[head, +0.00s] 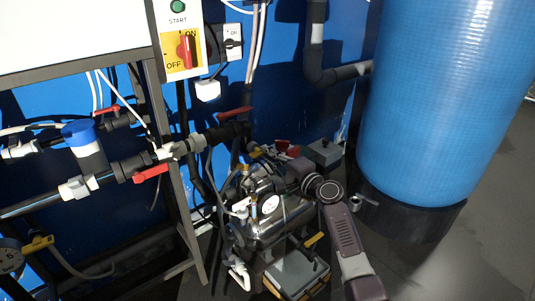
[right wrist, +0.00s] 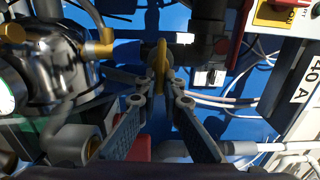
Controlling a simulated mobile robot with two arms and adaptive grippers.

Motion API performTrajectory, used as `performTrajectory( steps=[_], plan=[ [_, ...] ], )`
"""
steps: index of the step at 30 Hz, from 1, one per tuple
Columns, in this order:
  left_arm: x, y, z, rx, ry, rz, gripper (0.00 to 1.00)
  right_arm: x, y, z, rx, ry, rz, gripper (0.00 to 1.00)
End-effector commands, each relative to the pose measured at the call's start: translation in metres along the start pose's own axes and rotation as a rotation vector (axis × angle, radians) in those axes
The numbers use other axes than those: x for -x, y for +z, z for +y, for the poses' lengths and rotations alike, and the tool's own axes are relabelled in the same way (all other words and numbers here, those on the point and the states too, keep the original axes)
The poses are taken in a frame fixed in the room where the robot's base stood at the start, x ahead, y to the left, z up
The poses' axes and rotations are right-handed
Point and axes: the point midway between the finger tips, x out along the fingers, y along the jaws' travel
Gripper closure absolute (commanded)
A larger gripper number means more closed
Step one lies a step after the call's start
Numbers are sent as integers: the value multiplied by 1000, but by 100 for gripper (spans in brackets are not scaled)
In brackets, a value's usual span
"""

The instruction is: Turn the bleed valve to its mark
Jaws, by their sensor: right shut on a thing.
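The bleed valve's yellow handle (right wrist: 162,66) stands edge-on between my right fingertips in the right wrist view. My right gripper (right wrist: 161,84) is shut on this handle, with one finger on each side. In the head view my right arm comes in from below, and the right gripper (head: 268,161) reaches left over the pump set. There the fingertips and the handle are small and mostly hidden among dark fittings. I cannot read a mark beside the valve. My left gripper is not in view.
A shiny metal pump with a round white gauge (head: 270,204) sits close below the gripper. Pipes with red-handled valves (head: 150,173) run at the left on a dark frame. A large blue tank (head: 440,95) stands at the right. Bare floor (head: 425,270) lies in front of it.

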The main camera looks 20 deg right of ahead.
Motion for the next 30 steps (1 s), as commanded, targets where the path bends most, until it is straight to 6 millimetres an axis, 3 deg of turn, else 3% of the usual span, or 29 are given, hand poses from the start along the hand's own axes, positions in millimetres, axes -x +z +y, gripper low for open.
performTrajectory(
  steps=[6, 17, 22, 30],
  plan=[
    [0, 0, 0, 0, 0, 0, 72, 0, -1, 0, -1, 0, 2, 75],
    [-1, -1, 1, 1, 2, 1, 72, 6, -1, 1, 0, 2, 2, 75],
    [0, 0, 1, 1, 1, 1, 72, 30, -1, 2, 3, 2, 2, 75],
    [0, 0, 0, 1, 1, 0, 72, 86, -1, 2, 2, 3, 2, 75]
  ],
)
